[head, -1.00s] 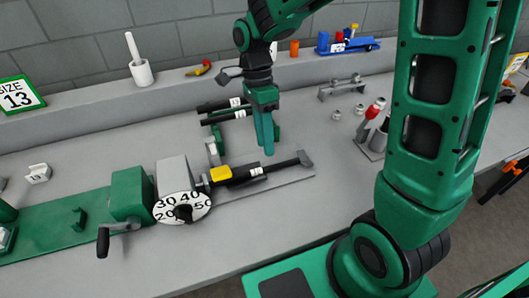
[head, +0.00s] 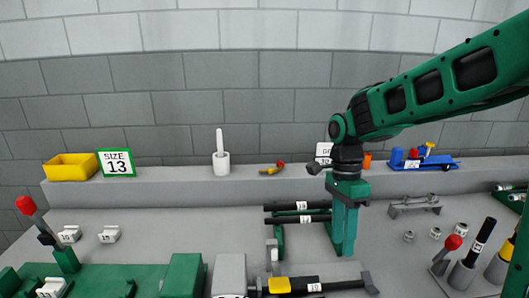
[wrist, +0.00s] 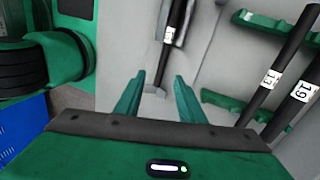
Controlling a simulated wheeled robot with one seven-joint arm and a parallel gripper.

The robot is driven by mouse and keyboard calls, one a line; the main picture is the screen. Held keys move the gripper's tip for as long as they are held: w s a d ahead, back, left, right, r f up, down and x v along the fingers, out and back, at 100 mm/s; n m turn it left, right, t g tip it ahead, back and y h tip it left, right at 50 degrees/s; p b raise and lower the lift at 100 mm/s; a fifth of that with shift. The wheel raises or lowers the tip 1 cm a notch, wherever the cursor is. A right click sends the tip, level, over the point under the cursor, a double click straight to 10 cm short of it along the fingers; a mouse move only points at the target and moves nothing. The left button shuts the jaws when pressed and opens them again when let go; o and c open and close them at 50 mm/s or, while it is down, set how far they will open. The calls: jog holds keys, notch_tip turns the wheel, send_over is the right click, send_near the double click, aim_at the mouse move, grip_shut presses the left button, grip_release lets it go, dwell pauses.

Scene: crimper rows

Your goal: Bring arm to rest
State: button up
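My gripper (head: 343,240) points down over the grey bench, just right of the racked black rods in the head view. In the wrist view its two green fingers (wrist: 158,80) stand apart with nothing held between them. A black rod with a white label (wrist: 172,45) lies beyond the fingertips, apart from them as far as I can tell. My green arm (head: 430,90) is raised and reaches in from the upper right.
The rack holds black rods numbered 13 and 19 (wrist: 270,80). Upright tools (head: 463,275) stand at right.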

jog(key=s+d+n+t, duration=0.3)
jog(key=s+d+n, duration=0.7)
jog(key=s+d, duration=0.9)
jog(key=shift+s+r+n, duration=0.3)
jog(key=shift+d, duration=0.1)
jog(key=shift+w+f, duration=0.25)
jog(key=shift+w, duration=0.35)
